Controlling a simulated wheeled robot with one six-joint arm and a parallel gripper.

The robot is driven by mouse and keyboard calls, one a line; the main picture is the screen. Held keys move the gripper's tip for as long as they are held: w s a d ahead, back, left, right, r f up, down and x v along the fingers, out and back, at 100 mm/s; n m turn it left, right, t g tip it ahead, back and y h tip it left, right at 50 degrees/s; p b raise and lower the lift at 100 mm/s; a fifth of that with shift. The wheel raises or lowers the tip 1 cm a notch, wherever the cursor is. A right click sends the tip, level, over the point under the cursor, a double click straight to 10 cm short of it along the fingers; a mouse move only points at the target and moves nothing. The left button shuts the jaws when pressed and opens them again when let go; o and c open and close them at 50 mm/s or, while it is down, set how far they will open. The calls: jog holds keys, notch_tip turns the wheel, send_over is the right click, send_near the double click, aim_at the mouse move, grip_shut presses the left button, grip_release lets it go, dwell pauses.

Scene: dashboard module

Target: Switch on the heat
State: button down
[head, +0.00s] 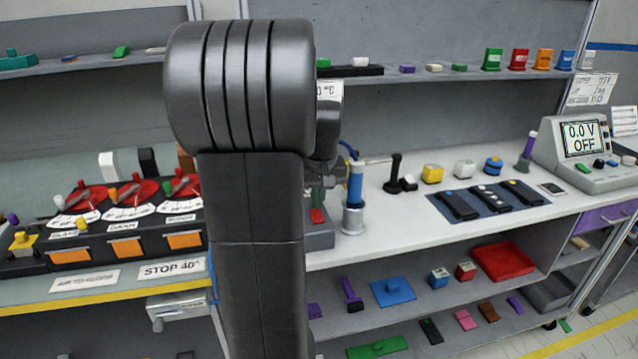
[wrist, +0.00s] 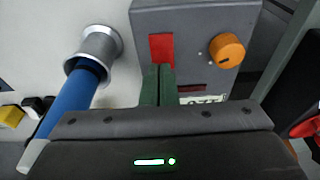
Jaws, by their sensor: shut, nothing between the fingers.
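A grey module (wrist: 200,18) with a red switch (wrist: 161,48) and an orange knob (wrist: 227,50) is in the wrist view. My gripper (wrist: 157,72) has its green fingers shut and empty. The fingertips overlap the lower edge of the red switch in the picture; I cannot tell whether they touch it. In the head view the module (head: 319,239) and its red switch (head: 318,215) show just right of my arm, which hides much of them.
A blue-handled tool (wrist: 70,103) stands in a metal holder (wrist: 101,42) close left of my gripper. Levers on a black panel (head: 100,240) are left of my arm. A black stand (head: 394,175) and small blocks are to the right.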

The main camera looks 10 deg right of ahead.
jog(key=shift+w+f, duration=0.15)
jog(key=shift+f, duration=0.6)
